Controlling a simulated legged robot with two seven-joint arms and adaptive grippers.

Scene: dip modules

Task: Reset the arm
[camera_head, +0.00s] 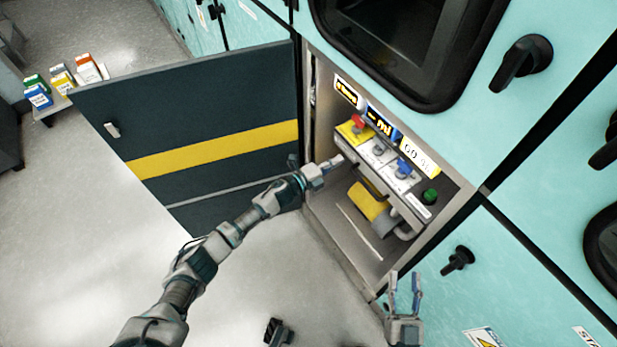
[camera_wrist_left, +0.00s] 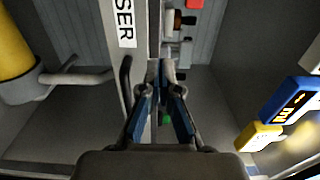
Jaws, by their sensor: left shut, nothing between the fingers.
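My left arm reaches in from the lower left in the head view, and its gripper (camera_head: 333,163) is at the mouth of the open cabinet compartment, beside the control panel (camera_head: 378,165). In the left wrist view the left gripper (camera_wrist_left: 161,88) has its fingertips together with nothing between them. The panel carries a red button (camera_head: 358,121), a blue knob (camera_head: 403,167) and a green knob (camera_head: 430,196). My right gripper (camera_head: 404,290) is open and empty in front of the cabinet at the lower right, with its fingers pointing up.
A dark compartment door (camera_head: 215,130) with a yellow stripe stands open to the left. A yellow cylinder (camera_head: 368,202) with a pipe sits under the panel. Several coloured boxes (camera_head: 62,78) lie on a stand at the far left. Black handles (camera_head: 522,62) stick out of the cabinet.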

